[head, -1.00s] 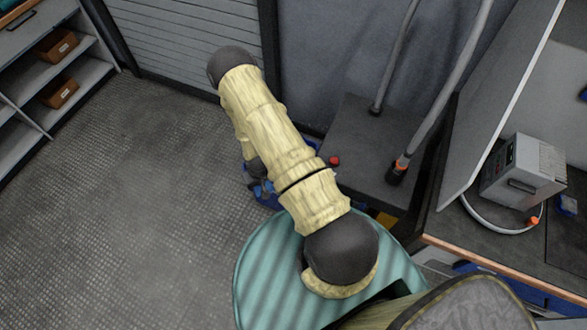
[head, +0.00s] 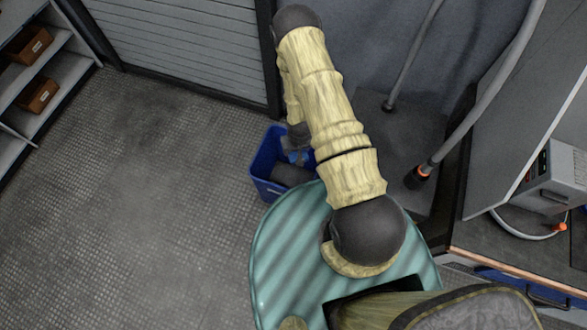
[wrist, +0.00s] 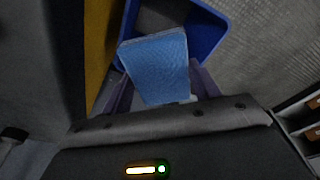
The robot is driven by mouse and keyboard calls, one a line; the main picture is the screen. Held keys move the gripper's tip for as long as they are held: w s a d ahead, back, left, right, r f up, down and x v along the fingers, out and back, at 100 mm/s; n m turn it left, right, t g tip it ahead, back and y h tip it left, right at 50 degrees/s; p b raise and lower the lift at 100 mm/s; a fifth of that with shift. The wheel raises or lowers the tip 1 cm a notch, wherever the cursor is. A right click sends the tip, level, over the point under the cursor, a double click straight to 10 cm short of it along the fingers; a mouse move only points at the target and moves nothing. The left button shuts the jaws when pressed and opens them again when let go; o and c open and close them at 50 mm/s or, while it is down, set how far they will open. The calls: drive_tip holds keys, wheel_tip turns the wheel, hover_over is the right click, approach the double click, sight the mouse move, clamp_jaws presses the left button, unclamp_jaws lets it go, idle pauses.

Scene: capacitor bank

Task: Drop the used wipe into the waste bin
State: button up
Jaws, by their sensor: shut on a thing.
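The used wipe (wrist: 158,68) is a light blue rectangular cloth in the wrist view, held between the fingers of my gripper (wrist: 160,95). The gripper is shut on it. The waste bin (wrist: 212,32) is a blue open-topped box, and the wipe overlaps its opening in this view. In the head view the bin (head: 262,160) stands on the floor beside my teal base, partly hidden by my arm. My gripper (head: 297,157) is over the bin there, mostly hidden by the arm. How high the wipe is above the bin cannot be told.
A dark plinth with grey conduits (head: 420,172) stands right of the bin. A roller shutter (head: 190,45) is behind. Shelves with brown boxes (head: 38,95) are at the far left. A workbench (head: 520,262) is on the right. The floor left of the bin is clear.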

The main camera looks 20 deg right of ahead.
drive_tip(key=shift+w, duration=0.25)
drive_tip(key=shift+s+d, duration=0.15)
drive_tip(key=shift+s, duration=0.2)
drive_tip(key=shift+w+f+b, duration=0.15)
drive_tip(key=shift+f+b, duration=0.15)
drive_tip(key=shift+b, duration=0.2)
drive_tip(key=w+f+b, duration=0.9)
drive_tip(key=f+b, duration=0.1)
drive_tip(key=b, duration=1.6)
drive_tip(key=shift+w+f+n, duration=0.3)
drive_tip(key=shift+w+n, duration=0.1)
drive_tip(key=shift+r, duration=0.1)
